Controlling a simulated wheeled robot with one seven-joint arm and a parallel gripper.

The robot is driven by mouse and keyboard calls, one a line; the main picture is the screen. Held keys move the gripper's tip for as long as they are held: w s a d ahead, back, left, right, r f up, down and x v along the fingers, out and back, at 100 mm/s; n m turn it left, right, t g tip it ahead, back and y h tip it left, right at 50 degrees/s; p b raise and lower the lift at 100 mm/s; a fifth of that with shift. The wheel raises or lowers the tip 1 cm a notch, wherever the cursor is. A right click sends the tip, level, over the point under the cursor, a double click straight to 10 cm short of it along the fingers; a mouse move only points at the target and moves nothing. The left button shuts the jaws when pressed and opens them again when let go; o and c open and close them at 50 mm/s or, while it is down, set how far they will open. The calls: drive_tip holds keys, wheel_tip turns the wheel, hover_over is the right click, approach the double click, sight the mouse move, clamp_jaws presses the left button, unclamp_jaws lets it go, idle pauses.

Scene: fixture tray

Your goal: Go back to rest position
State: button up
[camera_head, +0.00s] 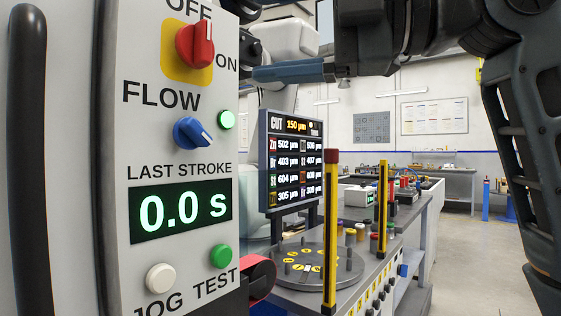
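My dark arm fills the upper right and right edge of the head view. Its end, my gripper (285,72), seems to reach left across the top, with a long blue-grey part showing. I cannot make out two separate fingertips, so whether it is open or shut is unclear. Nothing held can be made out. The near end of the arm is cut off by the picture's edge.
A grey control panel (140,115) stands close at left, with a red switch (195,45) and display (180,210). Yellow-black posts (331,235) (382,205) rise by a round dark plate (345,270). A screen (291,160) stands behind. Open floor (480,265) lies right.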

drive_tip(key=w+d+f+m+t+h+p, duration=0.2)
drive_tip(key=d+f+m+t, duration=0.15)
drive_tip(key=f+m, duration=0.4)
drive_tip(key=w+d+f+m+t+h+p, duration=0.1)
drive_tip(key=w+d+f+m+t, duration=0.15)
drive_tip(key=f+m+t, duration=0.5)
drive_tip(key=w+d+f+m+t+h+p, duration=0.1)
drive_tip(key=w+d+f+m+h+p, duration=0.15)
drive_tip(key=f+m, duration=0.5)
drive_tip(key=s+d+f+m+t+h, duration=0.1)
drive_tip(key=s+d+f+m+h, duration=0.15)
drive_tip(key=f, duration=0.35)
drive_tip(key=s+d+f+m+t+h, duration=0.1)
drive_tip(key=s+d+f+m+h, duration=0.15)
drive_tip(key=f, duration=0.45)
drive_tip(key=s+d+f+m+g+h+p, duration=0.1)
drive_tip(key=s+d+f+m+h+p, duration=0.15)
drive_tip(key=s+f, duration=0.4)
drive_tip(key=s+d+f+m+g+h+p, duration=0.1)
drive_tip(key=s+d+f+m+h, duration=0.15)
drive_tip(key=s, duration=0.75)
drive_tip(key=s+d+r+g+h+p, duration=0.1)
drive_tip(key=s, duration=0.9)
drive_tip(key=s+d+h+p, duration=0.1)
drive_tip(key=s+d, duration=0.1)
drive_tip(key=s, duration=0.8)
drive_tip(key=shift+s+d+r+m+g, duration=0.15)
drive_tip(key=shift+s+r+m+g, duration=0.1)
drive_tip(key=shift+r+m+g, duration=0.15)
